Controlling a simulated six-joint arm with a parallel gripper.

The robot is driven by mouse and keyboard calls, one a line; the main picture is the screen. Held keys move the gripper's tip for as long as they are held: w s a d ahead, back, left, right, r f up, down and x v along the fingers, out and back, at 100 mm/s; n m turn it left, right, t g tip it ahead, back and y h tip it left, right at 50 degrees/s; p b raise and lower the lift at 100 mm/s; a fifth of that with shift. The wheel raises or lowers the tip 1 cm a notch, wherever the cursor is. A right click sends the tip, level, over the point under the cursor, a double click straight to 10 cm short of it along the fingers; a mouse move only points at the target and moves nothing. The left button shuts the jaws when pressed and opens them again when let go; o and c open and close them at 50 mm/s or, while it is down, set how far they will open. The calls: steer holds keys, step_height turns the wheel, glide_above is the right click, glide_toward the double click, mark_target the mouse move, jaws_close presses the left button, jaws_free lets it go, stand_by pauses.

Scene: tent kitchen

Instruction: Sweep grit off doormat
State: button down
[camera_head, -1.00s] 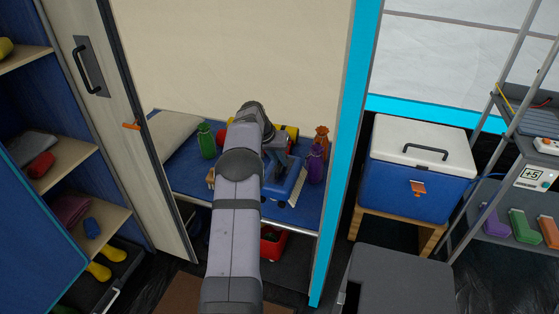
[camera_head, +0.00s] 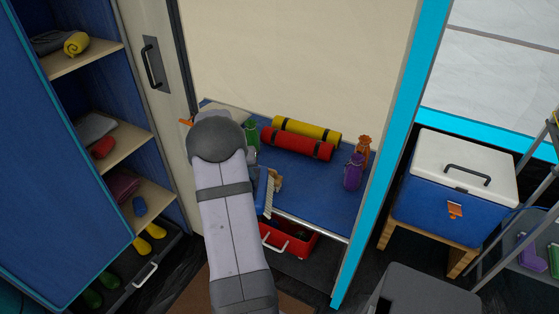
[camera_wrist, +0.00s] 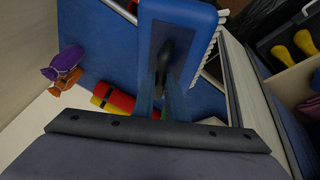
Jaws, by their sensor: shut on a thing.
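A blue brush (camera_head: 262,190) with pale bristles shows beside my arm in the head view, near the front edge of the blue bench. In the wrist view the brush's blue body (camera_wrist: 178,22) fills the upper middle, with its bristles (camera_wrist: 208,50) along the right side. My gripper (camera_wrist: 162,82) is shut on its dark handle. The head view hides my gripper behind my arm. A brown mat (camera_head: 297,306), apparently the doormat, lies on the floor, mostly covered by my arm. I cannot make out grit on it.
A red crate (camera_head: 290,241) sits underneath. Shelves stand left; a cooler (camera_head: 453,190) stands right.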

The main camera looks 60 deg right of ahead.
steer(key=w+a+r+n+t+b, duration=0.1)
steer(key=w+a+n, duration=0.1)
steer(key=w+a, duration=0.35)
steer(key=w+a+r+n+t, duration=0.1)
steer(key=w+a, duration=0.1)
steer(key=a, duration=0.7)
steer(key=s+a+n+t+y+b, duration=0.25)
steer(key=a+n+b, duration=0.5)
steer(key=a, duration=2.35)
steer(key=s+d+f+m+g+b, duration=0.2)
steer(key=d+f+m+b, duration=0.3)
steer(key=f+b, duration=0.5)
steer(key=s+d+f+m+g+h+b, duration=0.1)
steer(key=d+f+m+b, duration=0.4)
steer(key=f, duration=1.4)
steer(key=s+d+f+m+g+h+b, duration=0.1)
steer(key=s+d+f+m+g+b, duration=0.2)
steer(key=d+f+b, duration=0.8)
step_height(320, 180, down, 4)
steer(key=s+m+b, duration=0.1)
steer(key=m+b, duration=0.1)
steer(key=b, duration=0.3)
steer(key=shift+d+f+m+g, duration=0.15)
steer(key=shift+d+m+g, duration=0.1)
steer(key=shift+m+g, duration=0.1)
